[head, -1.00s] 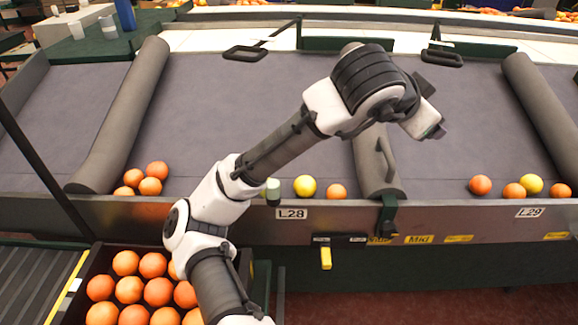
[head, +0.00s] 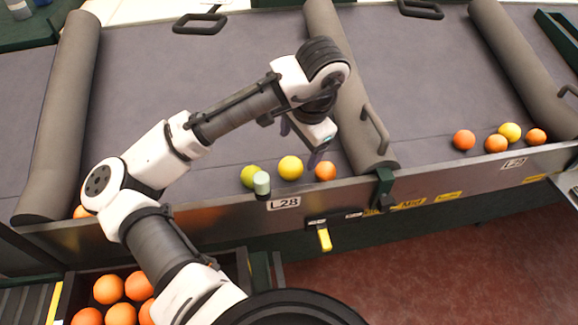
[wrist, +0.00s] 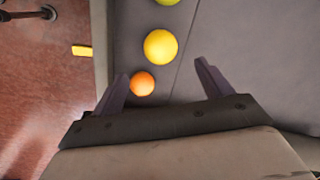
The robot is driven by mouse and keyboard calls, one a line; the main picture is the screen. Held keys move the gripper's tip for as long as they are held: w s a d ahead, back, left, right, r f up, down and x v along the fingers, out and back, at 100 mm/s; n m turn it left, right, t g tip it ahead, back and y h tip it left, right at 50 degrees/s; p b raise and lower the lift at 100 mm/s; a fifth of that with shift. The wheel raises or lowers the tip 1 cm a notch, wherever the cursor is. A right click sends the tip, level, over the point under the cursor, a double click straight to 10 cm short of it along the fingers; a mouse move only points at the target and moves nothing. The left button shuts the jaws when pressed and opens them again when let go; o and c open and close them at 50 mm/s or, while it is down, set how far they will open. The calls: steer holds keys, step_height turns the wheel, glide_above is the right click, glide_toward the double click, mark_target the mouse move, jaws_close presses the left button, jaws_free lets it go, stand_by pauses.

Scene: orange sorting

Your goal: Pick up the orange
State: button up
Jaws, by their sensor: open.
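A small orange (head: 325,171) lies against the front rail of the middle bay, just left of the padded divider. A yellow fruit (head: 290,168) and a green-yellow fruit (head: 250,176) lie to its left. My gripper (head: 300,145) is open and empty, pointing down above the bay close behind the yellow fruit and the orange. In the wrist view the orange (wrist: 142,83) shows between the fingers, close to the left finger. The yellow fruit (wrist: 160,47) shows beyond the fingertips. I cannot tell the exact height gap.
A pale green cylinder (head: 262,183) stands at the front rail (head: 230,212). The padded divider (head: 345,90) with a handle rises just right of the orange. More fruits (head: 497,143) lie in the right bay. A crate of oranges (head: 120,314) is at lower left. The bay behind is clear.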

mark_target(292, 162)
steer(key=x, duration=0.9)
steer(key=shift+a, duration=0.2)
steer(key=c, duration=1.1)
steer(key=shift+r, duration=0.15)
